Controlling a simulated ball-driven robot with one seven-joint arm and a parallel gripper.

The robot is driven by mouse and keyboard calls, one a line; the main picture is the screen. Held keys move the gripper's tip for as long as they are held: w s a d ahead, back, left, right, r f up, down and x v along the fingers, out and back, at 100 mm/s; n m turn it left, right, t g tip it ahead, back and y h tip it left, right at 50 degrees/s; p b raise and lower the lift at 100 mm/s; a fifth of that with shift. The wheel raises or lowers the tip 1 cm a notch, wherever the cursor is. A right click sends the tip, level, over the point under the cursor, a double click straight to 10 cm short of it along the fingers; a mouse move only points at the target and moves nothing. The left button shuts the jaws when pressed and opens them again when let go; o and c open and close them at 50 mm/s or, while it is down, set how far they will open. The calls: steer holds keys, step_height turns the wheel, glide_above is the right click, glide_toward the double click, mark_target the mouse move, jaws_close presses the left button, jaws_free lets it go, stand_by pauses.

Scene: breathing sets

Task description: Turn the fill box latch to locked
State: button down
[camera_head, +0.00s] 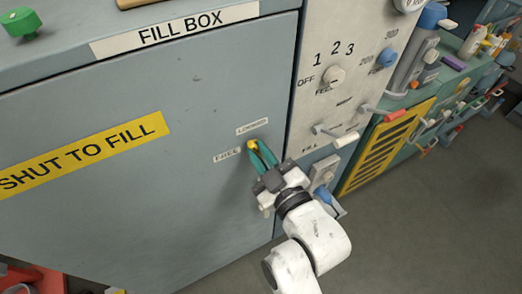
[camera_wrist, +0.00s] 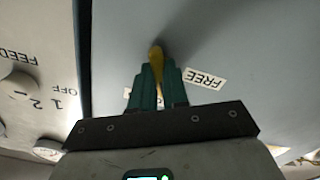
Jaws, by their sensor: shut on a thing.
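The fill box (camera_head: 120,195) is a large grey cabinet with a "FILL BOX" label on top and a yellow "SHUT TO FILL" strip. Its yellow latch (camera_head: 252,145) is at the right side of the front, next to a "FREE" label (camera_head: 227,155) and a second label (camera_head: 252,126) above it that seems to read "LOCKED". My gripper (camera_head: 262,155) has green fingers shut on the latch. In the wrist view the yellow latch (camera_wrist: 155,58) sticks out between the fingertips, near the "FREE" label (camera_wrist: 205,79). The latch's base is partly hidden by the fingers.
Right of the box is a pale panel with a "FEED" dial (camera_head: 334,75) marked OFF, 1, 2, 3, a blue knob (camera_head: 387,57), and levers, one red-tipped (camera_head: 394,115). A yellow-black grille (camera_head: 384,146) stands beyond. The floor at lower right is clear.

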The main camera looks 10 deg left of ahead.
steer(key=m+p, duration=0.1)
steer(key=m, duration=0.4)
steer(key=shift+p, duration=0.4)
stand_by(0.3)
steer(key=c, duration=1.1)
jaws_free()
steer(key=shift+b+v, duration=1.15)
steer(key=shift+v, duration=4.3)
steer(key=shift+w, duration=0.1)
